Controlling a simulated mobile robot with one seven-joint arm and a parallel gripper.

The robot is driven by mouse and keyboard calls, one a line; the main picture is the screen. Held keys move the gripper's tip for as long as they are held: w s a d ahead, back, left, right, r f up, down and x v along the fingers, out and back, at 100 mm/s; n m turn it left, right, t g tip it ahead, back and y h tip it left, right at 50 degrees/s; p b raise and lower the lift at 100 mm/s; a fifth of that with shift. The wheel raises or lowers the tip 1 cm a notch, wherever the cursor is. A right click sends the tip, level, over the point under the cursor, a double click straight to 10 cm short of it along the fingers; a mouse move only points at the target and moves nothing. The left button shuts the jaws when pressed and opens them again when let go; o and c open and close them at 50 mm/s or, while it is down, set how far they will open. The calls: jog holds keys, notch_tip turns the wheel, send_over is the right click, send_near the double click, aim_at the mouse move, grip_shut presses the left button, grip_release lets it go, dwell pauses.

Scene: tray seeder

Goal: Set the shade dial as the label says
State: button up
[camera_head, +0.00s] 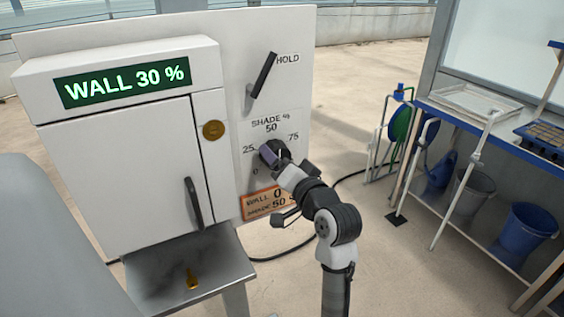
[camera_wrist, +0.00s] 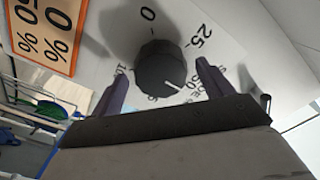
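The black shade dial (camera_wrist: 160,68) sits on the white panel (camera_head: 296,32). Its white pointer line slants to the lower right in the wrist view, past 25 and towards the partly hidden 50. The orange label (camera_head: 268,204) below the dial reads WALL 0 and SHADE 50; part of it also shows in the wrist view (camera_wrist: 40,32). My gripper (camera_wrist: 163,86) is at the dial, its two fingers apart on either side of the knob. I see gaps beside the knob and no clear contact. In the head view my gripper (camera_head: 272,155) hides most of the dial.
A lever (camera_head: 263,75) marked HOLD is above the dial. The cabinet's green display (camera_head: 123,81) reads WALL 30 %. A blue rack with buckets (camera_head: 526,226) stands right, across open floor.

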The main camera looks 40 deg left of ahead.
jog(key=b+v, duration=1)
jog(key=v, duration=0.3)
jog(key=shift+d+b, duration=0.3)
jog(key=shift+b, duration=0.05)
jog(key=shift+s, duration=0.15)
